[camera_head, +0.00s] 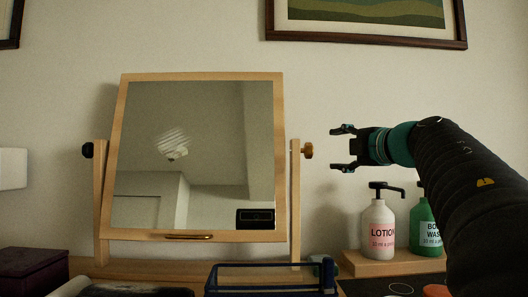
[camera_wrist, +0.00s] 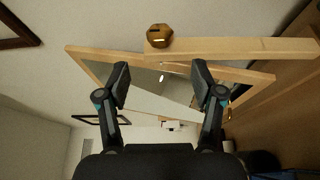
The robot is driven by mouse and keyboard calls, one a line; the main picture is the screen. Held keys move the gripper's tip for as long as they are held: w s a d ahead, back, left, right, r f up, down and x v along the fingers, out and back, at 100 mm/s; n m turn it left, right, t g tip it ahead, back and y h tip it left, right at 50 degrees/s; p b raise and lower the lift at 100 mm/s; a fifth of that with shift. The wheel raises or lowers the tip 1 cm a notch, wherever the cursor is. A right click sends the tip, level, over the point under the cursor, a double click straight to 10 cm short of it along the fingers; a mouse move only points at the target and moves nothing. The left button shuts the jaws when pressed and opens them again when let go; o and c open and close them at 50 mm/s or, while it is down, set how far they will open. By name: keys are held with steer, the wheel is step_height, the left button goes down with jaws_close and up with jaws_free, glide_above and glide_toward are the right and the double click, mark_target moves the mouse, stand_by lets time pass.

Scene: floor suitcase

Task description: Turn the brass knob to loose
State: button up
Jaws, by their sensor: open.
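The brass knob (camera_head: 307,150) sits on the outer side of the right post (camera_head: 295,200) of a wooden tilting mirror (camera_head: 195,150). In the wrist view the knob (camera_wrist: 159,36) is at the top centre, faceted, with a dark slot-like mark on its face. My gripper (camera_head: 341,147) is open and empty, to the right of the knob at about its height, with a gap between them. In the wrist view my gripper's two fingers (camera_wrist: 160,80) point up toward the knob, which lies beyond their tips. A dark knob (camera_head: 87,150) is on the left post.
A lotion bottle (camera_head: 378,230) and a green body wash bottle (camera_head: 424,225) stand on a wooden riser (camera_head: 358,264) below my arm. A blue tray (camera_head: 270,277) lies in front of the mirror. A dark box (camera_head: 33,268) is at the lower left. Framed pictures hang above.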

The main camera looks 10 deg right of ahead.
mark_target(309, 151)
steer(key=w, duration=0.4)
steer(key=w+a, duration=0.1)
steer(key=w, duration=0.3)
steer(key=w+a+p, duration=0.1)
steer(key=w, duration=0.3)
steer(key=shift+a, duration=0.2)
steer(key=c, duration=1.1)
steer(key=shift+f, duration=0.1)
steer(key=shift+c, duration=0.2)
